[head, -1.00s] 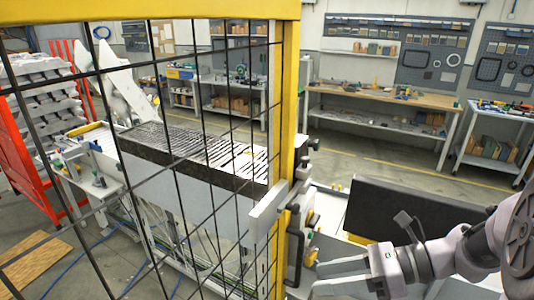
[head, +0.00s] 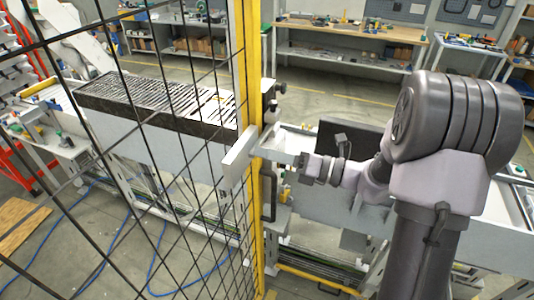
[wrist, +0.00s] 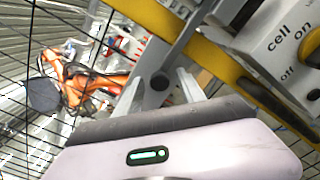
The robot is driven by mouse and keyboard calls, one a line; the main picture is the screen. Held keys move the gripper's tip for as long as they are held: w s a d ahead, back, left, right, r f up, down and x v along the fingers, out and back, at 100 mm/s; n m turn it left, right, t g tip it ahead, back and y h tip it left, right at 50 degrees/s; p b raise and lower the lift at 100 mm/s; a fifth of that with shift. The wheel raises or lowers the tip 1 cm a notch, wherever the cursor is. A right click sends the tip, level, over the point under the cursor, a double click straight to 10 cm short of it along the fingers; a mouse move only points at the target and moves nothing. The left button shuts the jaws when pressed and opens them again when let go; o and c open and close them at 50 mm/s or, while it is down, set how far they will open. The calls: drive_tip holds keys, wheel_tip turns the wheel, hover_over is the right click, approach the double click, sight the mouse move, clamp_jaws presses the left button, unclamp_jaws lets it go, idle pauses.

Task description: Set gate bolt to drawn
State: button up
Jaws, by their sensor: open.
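The gate bolt shows in the head view as a pale grey block (head: 238,160) on the yellow gate post (head: 254,85). My gripper (head: 285,156) is at the right side of the post, level with the block, its fingers pointing left towards it. Whether the fingers touch the knob I cannot tell. How far the bolt is slid is not clear.
A black mesh fence (head: 150,215) fills the left. A switch box (wrist: 285,45) marked "cell on" and "off" is close at the right in the wrist view. A dark handle (head: 268,190) hangs on the post below the gripper. An orange robot arm (wrist: 85,80) stands beyond the mesh.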

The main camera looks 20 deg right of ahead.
drive_tip(key=shift+w+a, duration=0.25)
drive_tip(key=shift+a, duration=0.05)
drive_tip(key=shift+s, duration=0.1)
clamp_jaws()
drive_tip(key=shift+a, duration=0.1)
